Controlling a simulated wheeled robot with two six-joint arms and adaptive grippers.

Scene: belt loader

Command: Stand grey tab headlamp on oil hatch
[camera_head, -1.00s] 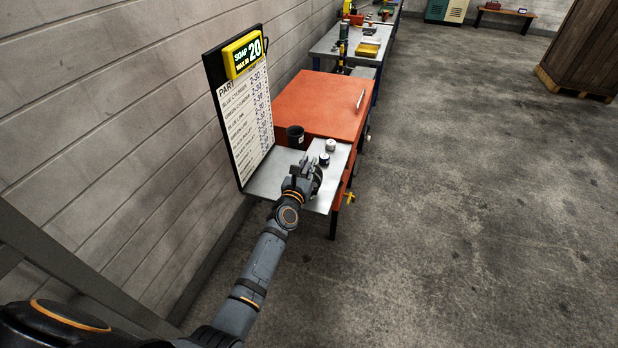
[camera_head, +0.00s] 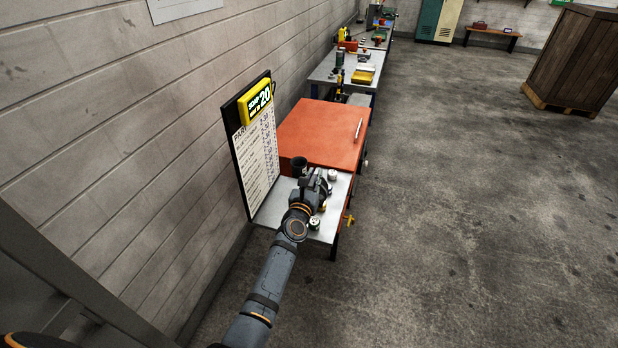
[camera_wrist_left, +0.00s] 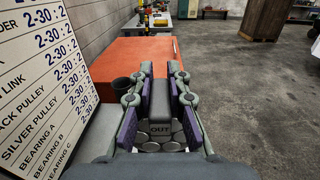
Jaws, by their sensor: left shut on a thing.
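My left gripper (camera_head: 318,182) is over the grey metal shelf at the near end of the orange bench. In the left wrist view its purple-padded fingers (camera_wrist_left: 158,100) are shut on a grey, block-like part (camera_wrist_left: 159,112), which I take to be the grey tab headlamp. The word OUT shows at its lower face. Its lower end is hidden, so I cannot tell whether it touches anything. I cannot identify the oil hatch for certain. A small round pale-topped thing (camera_head: 314,223) sits on the shelf beside my wrist. My right gripper is not in view.
A dark cup (camera_head: 299,166) and a white-topped cylinder (camera_head: 332,175) stand close to the gripper. A parts board (camera_head: 256,160) rises at the left by the wall. The orange bench top (camera_head: 325,133) is mostly clear. Open floor (camera_head: 450,220) lies right.

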